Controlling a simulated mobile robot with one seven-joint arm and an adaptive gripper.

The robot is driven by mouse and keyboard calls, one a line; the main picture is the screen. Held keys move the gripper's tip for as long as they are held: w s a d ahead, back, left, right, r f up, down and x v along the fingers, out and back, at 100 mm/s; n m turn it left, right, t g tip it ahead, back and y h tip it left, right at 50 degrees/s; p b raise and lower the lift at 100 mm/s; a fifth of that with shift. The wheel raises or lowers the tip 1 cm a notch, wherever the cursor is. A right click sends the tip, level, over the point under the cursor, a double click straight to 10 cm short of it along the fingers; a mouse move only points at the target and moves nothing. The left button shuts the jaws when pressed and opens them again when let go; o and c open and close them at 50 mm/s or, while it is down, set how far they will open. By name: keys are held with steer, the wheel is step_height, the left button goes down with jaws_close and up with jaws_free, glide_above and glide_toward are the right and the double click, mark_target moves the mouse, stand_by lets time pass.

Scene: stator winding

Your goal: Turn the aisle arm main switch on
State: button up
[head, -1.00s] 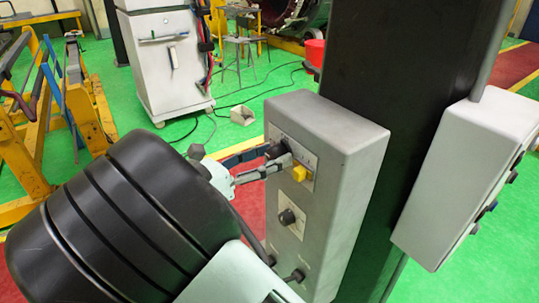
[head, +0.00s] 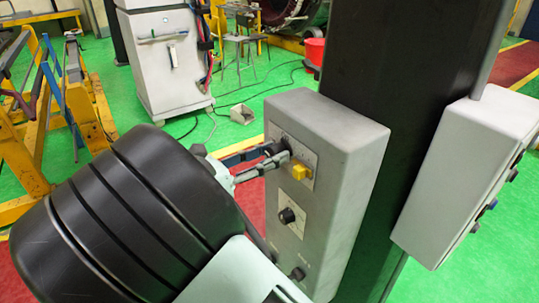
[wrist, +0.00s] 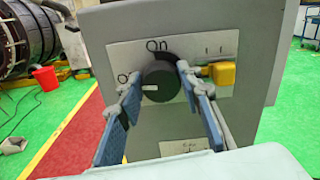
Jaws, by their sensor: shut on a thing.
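The main switch is a round black knob (wrist: 160,83) on a pale label plate (wrist: 122,56) of a grey control box. In the wrist view, "On" is written above the knob and a partly hidden label starting with "O" is at its left. The knob's white mark points left, toward that left label. My gripper (wrist: 157,77) is shut on the knob, one blue-padded finger on each side. In the head view my gripper (head: 276,156) reaches the grey box (head: 345,165) from the left, and its fingers hide most of the knob.
A yellow button (head: 300,172) sits just right of the knob, close to the right finger. A second black knob (head: 287,216) is lower on the box. The box is on a dark column (head: 410,70), with another grey box (head: 460,175) on its right side.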

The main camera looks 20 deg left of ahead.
steer(key=m+b, duration=0.4)
steer(key=m, duration=0.1)
steer(key=m+b, duration=0.3)
steer(key=m, duration=0.3)
steer(key=m+b, duration=0.4)
steer(key=m, duration=0.2)
steer(key=shift+s+d+f+b, duration=0.15)
steer(key=shift+f+b, duration=0.1)
steer(key=shift+b, duration=0.05)
stand_by(0.4)
steer(key=o, duration=1.2)
steer(key=shift+r, duration=0.1)
steer(key=shift+c, duration=0.2)
steer(key=v, duration=1.2)
